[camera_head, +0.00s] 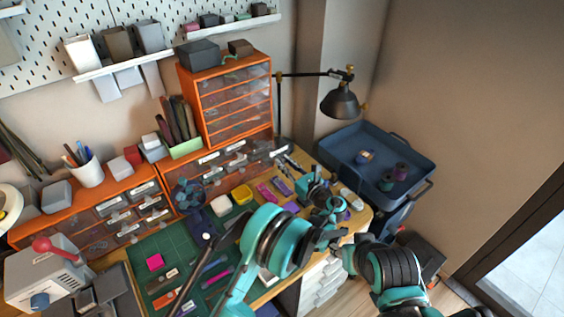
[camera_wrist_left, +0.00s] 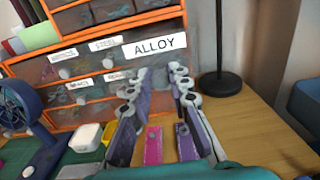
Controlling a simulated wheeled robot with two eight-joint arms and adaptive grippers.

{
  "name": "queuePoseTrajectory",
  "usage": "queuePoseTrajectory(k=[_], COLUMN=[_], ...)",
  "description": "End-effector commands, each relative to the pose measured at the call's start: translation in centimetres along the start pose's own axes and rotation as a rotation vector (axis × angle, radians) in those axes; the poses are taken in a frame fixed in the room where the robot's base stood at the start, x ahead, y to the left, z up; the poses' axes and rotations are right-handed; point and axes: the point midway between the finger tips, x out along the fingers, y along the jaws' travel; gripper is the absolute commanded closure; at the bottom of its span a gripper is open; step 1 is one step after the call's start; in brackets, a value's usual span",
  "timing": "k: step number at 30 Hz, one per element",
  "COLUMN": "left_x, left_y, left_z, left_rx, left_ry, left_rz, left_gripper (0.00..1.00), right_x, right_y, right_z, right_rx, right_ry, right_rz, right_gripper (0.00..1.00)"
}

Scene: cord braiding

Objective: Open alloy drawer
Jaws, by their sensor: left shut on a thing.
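The alloy drawer is at the right end of the low orange drawer unit. In the wrist view its white ALLOY label (camera_wrist_left: 155,45) is readable, above my fingertips. In the head view the drawer (camera_head: 277,152) is partly behind my gripper. My left gripper (camera_head: 288,163) reaches the drawer front; it also shows in the wrist view (camera_wrist_left: 162,78). Its fingers are shut on the drawer's handle, which they mostly hide. I cannot tell whether the drawer stands out from the unit.
A black lamp (camera_wrist_left: 220,82) stands right of the drawer. A fan (camera_wrist_left: 30,110) and a yellow container (camera_wrist_left: 108,132) are on the left. Pink (camera_wrist_left: 153,145) and purple (camera_wrist_left: 186,142) pieces lie below my fingers. A blue tray cart (camera_head: 340,150) stands right of the bench.

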Motion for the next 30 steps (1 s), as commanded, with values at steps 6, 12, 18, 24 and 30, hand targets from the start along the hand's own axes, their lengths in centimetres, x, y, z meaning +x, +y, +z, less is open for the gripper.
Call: queuePoseTrajectory(k=[6, 12, 18, 24, 30], left_x=[0.0, 0.1, 0.1, 0.1, 0.1], left_y=[0.0, 0.0, 0.0, 0.0, 0.0], left_z=[0.0, 0.0, 0.3, 3.1, 7.1], left_rx=[0.0, 0.0, 0.0, 0.0, 0.0], left_ry=[0.0, 0.0, 0.0, 0.0, 0.0], left_rz=[0.0, 0.0, 0.0, 0.0, 0.0], left_gripper=[0.77, 0.61, 0.61, 0.61, 0.61], right_x=[0.0, 0.0, 0.0, 0.0, 0.0], right_y=[0.0, 0.0, 0.0, 0.0, 0.0], right_z=[-0.1, 0.0, 0.0, 0.0, 0.0], right_rx=[0.0, 0.0, 0.0, 0.0, 0.0], right_ry=[0.0, 0.0, 0.0, 0.0, 0.0], right_rz=[0.0, 0.0, 0.0, 0.0, 0.0], right_gripper=[0.57, 0.57, 0.57, 0.57, 0.57])
